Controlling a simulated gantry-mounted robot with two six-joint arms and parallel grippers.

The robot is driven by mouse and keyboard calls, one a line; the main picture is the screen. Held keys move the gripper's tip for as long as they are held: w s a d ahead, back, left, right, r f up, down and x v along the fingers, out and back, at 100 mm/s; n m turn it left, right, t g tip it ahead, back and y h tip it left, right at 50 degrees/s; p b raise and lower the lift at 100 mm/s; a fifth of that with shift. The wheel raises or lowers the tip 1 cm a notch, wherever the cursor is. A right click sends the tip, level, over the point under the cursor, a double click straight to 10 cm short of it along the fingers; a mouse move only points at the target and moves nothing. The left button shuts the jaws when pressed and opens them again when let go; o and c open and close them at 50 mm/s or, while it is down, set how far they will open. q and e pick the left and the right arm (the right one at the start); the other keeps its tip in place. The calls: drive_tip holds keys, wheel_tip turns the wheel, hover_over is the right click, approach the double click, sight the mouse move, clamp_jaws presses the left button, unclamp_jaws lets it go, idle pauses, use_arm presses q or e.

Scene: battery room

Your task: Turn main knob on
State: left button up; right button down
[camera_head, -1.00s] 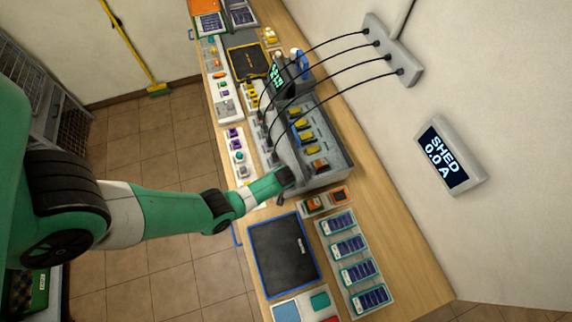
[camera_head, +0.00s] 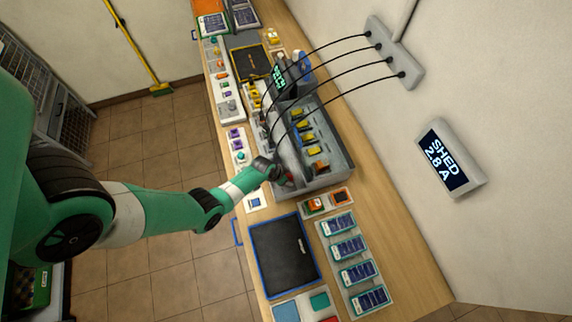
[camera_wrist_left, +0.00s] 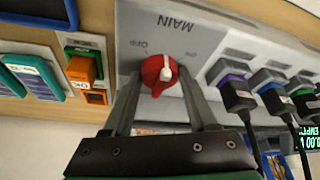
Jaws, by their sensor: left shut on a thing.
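The main knob (camera_wrist_left: 153,78) is red with a white pointer, set in a grey panel (camera_wrist_left: 205,20) lettered MAIN in the left wrist view. An OFF label is on its left and a fainter label on its right. The pointer stands roughly upright in that view; its exact setting is hard to tell. My left gripper (camera_wrist_left: 160,84) is shut on the knob, one finger on each side. In the head view my left gripper (camera_head: 280,174) is at the near end of the grey battery unit (camera_head: 325,180). The wall display (camera_head: 448,160) reads SHED 2.8 A. My right gripper is not in view.
Black plugs and cables (camera_wrist_left: 238,97) are close beside the gripper. An orange connector (camera_wrist_left: 82,70) is on the other side. A dark blue-edged tray (camera_head: 283,255) and a rack of battery packs (camera_head: 352,258) are on the wooden bench.

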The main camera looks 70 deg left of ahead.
use_arm(q)
drive_tip(key=m, duration=0.2)
drive_tip(key=m+h, duration=0.2)
drive_tip(key=m, duration=0.1)
drive_tip(key=shift+a+m, duration=0.25)
drive_tip(key=shift+m, duration=0.05)
drive_tip(key=shift+a+f+m+h, duration=0.1)
drive_tip(key=shift+m+h, duration=0.5)
drive_tip(key=shift+m, duration=0.8)
drive_tip(key=o, duration=1.3)
drive_tip(key=shift+o, duration=0.3)
drive_tip(key=shift+r, duration=0.2)
